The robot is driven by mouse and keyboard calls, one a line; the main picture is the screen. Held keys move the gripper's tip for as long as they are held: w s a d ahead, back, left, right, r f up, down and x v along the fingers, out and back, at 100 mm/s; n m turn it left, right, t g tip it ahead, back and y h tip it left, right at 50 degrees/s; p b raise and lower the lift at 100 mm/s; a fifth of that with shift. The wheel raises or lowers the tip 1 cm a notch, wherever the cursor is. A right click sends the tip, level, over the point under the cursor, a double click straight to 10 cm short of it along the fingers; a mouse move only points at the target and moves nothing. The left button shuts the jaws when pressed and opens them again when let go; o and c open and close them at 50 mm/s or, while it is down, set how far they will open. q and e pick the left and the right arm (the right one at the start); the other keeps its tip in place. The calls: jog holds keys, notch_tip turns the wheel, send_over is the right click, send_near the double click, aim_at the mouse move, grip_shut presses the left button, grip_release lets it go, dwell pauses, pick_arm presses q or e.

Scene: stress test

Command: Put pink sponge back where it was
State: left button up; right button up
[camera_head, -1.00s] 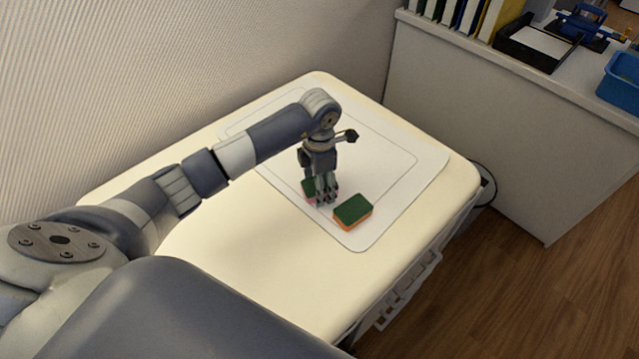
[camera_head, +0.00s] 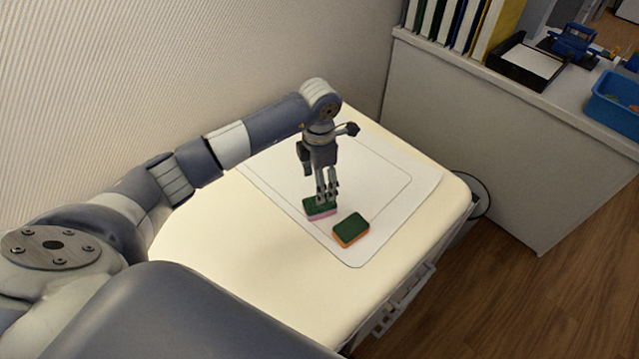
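The pink sponge (camera_head: 317,211), with a green top, lies on the white mat (camera_head: 357,256). My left gripper (camera_head: 327,198) points down right over it. Its fingers look apart, with the tips at or just above the green top and hiding part of it. The sponge appears to rest on the mat, outside the grip. An orange sponge (camera_head: 350,231) with a green top lies just to the right and nearer, a small gap apart. My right gripper is not in view.
The cream table (camera_head: 235,270) is clear around the mat. A wall stands behind it. A grey cabinet (camera_head: 480,150) at the right bears books (camera_head: 462,25), a black tray (camera_head: 528,66) and a blue bin (camera_head: 615,105).

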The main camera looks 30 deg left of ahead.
pick_arm(q)
notch_tip(320, 180, up, 3)
jog(key=shift+f+p, duration=0.15)
jog(key=shift+p, duration=0.35)
